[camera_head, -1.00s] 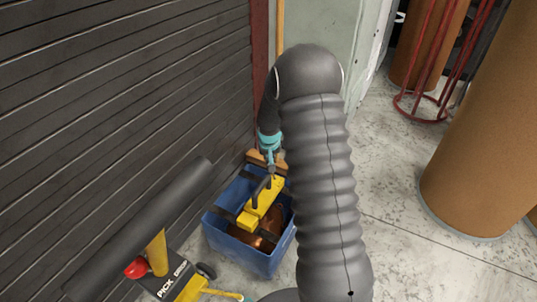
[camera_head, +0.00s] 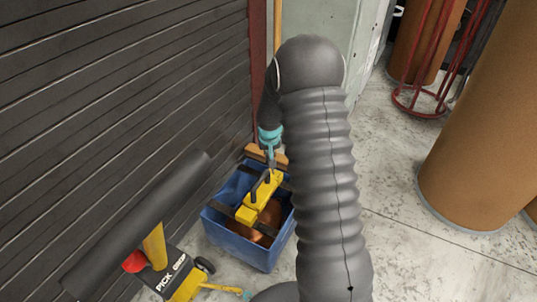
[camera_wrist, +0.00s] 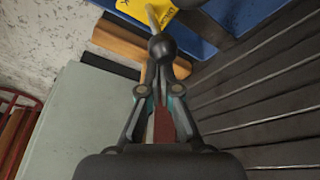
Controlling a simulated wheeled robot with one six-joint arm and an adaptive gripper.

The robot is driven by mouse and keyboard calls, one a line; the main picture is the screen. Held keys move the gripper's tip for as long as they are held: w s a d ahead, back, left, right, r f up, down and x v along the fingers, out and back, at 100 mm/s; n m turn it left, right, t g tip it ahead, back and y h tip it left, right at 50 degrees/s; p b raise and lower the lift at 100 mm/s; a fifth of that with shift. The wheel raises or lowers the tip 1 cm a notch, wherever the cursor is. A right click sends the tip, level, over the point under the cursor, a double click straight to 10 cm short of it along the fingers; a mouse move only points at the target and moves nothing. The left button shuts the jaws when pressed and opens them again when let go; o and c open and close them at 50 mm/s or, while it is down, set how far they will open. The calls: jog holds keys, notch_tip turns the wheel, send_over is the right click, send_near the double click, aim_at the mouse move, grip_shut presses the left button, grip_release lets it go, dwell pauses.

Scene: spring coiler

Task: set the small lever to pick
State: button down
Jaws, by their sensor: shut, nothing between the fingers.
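A yellow block-shaped device (camera_head: 246,213) sits across the blue crate, with dark levers standing on it. In the wrist view a corner of yellow (camera_wrist: 128,7) with part of a dark marking shows at the top. A small grey lever (camera_wrist: 152,17) with a black ball knob (camera_wrist: 160,46) extends from it. My gripper (camera_wrist: 160,68) is shut, with its tips at the knob and nothing held between them. I cannot tell whether they touch it. In the head view my gripper (camera_head: 271,162) is above the crate's far end. The lever's setting cannot be read.
The blue crate (camera_head: 243,245) holds copper-coloured material. A yellow unit with a PICK/DROP plate (camera_head: 172,278) and red knob (camera_head: 135,262) stands lower left. A dark slatted wall (camera_head: 120,110) is close on the left. Brown drums (camera_head: 478,150) stand right, with open floor between.

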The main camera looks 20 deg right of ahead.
jog(key=shift+s+d, duration=0.15)
jog(key=shift+s+d+r+b, duration=0.2)
jog(key=shift+s+d+b, duration=0.15)
jog(key=shift+s+d, duration=0.8)
jog(key=shift+a, duration=0.1)
jog(key=shift+a+f, duration=0.1)
jog(key=shift+w+a+f+b, duration=0.25)
jog(key=shift+w+a+b, duration=0.2)
jog(key=shift+w, duration=0.1)
jog(key=shift+w+d+r, duration=0.1)
jog(key=w+d+r+p, duration=0.1)
jog(key=w+r+p, duration=0.1)
jog(key=w, duration=0.2)
jog(key=s+d+r, duration=0.3)
jog(key=s+r, duration=0.2)
jog(key=s, duration=0.3)
jog(key=shift+d, duration=0.2)
